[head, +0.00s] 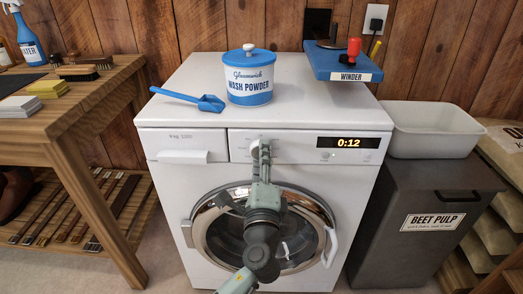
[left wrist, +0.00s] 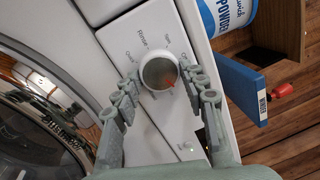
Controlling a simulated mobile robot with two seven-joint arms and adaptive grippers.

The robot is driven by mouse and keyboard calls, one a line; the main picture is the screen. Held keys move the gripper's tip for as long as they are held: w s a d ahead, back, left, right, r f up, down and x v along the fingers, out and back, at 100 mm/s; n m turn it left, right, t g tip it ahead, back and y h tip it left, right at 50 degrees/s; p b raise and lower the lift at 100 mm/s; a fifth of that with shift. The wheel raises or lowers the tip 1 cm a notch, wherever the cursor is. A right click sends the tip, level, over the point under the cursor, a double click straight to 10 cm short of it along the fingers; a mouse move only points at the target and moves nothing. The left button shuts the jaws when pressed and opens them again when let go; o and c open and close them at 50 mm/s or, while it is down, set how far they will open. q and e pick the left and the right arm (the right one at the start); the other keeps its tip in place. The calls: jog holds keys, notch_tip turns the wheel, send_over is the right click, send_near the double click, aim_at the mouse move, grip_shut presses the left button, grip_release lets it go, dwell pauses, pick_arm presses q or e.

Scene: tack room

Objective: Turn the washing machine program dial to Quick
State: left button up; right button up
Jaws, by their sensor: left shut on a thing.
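The white washing machine (head: 180,205) stands against the wood wall, its display (head: 348,142) reading 0:12. The round program dial (left wrist: 160,72) is on its front panel, with a red pointer mark toward the lower right in the left wrist view. My left gripper (left wrist: 163,80) is shut on the dial, one finger on each side. In the head view my left gripper (head: 261,150) covers most of the dial (head: 254,147). My right gripper is not in view.
A wash powder tub (head: 249,82) and a blue scoop (head: 190,98) rest on the machine top, with a blue winder (head: 343,65) at the back right. The round door (head: 213,232) is below the panel. A wooden bench (head: 60,122) stands left, a beet pulp bin (head: 420,243) right.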

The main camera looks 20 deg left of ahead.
pick_arm(q)
jog(key=m+h+p, duration=0.1)
jog(key=m, duration=0.6)
jog(key=m+h+p, duration=0.1)
jog(key=m, duration=0.6)
jog(key=m+p, duration=0.1)
jog(key=m, duration=0.6)
jog(key=shift+s+a+h, duration=0.1)
jog(key=shift+a+h, duration=0.25)
jog(key=shift+h, duration=0.05)
jog(key=m, duration=0.6)
jog(key=shift+r+g, duration=0.1)
jog(key=shift+g, duration=0.3)
jog(key=m, duration=0.5)
jog(key=shift+r+g, duration=0.15)
jog(key=shift+g, duration=0.15)
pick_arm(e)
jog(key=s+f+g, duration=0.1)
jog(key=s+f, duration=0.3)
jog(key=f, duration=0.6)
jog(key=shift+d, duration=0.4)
pick_arm(q)
jog(key=o, duration=1.2)
jog(key=shift+c, duration=0.2)
jog(key=v, duration=1.2)
